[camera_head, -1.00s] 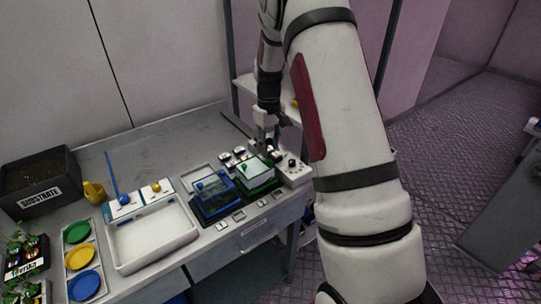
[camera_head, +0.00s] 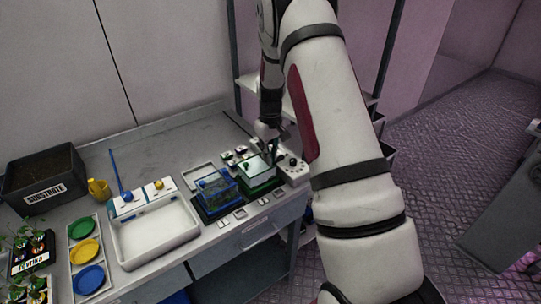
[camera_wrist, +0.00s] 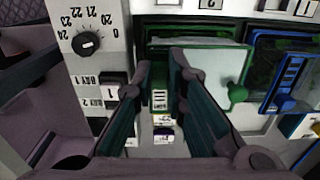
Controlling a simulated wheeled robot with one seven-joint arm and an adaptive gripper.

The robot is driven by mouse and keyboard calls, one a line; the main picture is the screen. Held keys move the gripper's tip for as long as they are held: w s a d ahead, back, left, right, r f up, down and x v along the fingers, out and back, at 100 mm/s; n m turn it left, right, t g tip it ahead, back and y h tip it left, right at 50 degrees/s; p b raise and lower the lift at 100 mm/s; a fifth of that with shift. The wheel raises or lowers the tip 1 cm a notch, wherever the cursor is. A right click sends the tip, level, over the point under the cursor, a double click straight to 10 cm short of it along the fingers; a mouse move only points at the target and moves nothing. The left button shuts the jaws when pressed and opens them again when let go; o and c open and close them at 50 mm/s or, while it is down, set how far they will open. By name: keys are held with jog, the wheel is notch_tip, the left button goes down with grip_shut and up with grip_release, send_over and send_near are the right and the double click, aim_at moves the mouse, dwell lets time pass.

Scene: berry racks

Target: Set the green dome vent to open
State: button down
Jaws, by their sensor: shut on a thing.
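The green dome (camera_head: 257,172) is a clear-lidded box with a green frame, at the right end of the bench modules. It also shows in the wrist view (camera_wrist: 209,68), with a round green knob on its lid. The green dome vent (camera_wrist: 160,98) is a slotted panel seen between my fingers. My gripper (camera_wrist: 162,62) reaches down at the dome's vent side, its fingers close together and shut on the vent's part there. It also shows in the head view (camera_head: 271,152). The fingers hide the gripped part, so the slider's exact position cannot be told.
The blue dome (camera_head: 216,190) stands beside the green one; its own slotted vent shows in the wrist view (camera_wrist: 290,72). A white dial box (camera_head: 292,165) stands close to my gripper. A white tray (camera_head: 155,238), colored dishes and a substrate bin (camera_head: 42,180) lie left.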

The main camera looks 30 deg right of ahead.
jog(key=w+b, duration=0.3)
jog(key=w, duration=0.1)
jog(key=shift+f, duration=0.1)
jog(key=shift+s, duration=0.1)
jog(key=c, duration=1.6)
grip_release()
notch_tip(320, 180, up, 12)
jog(key=shift+a, duration=0.1)
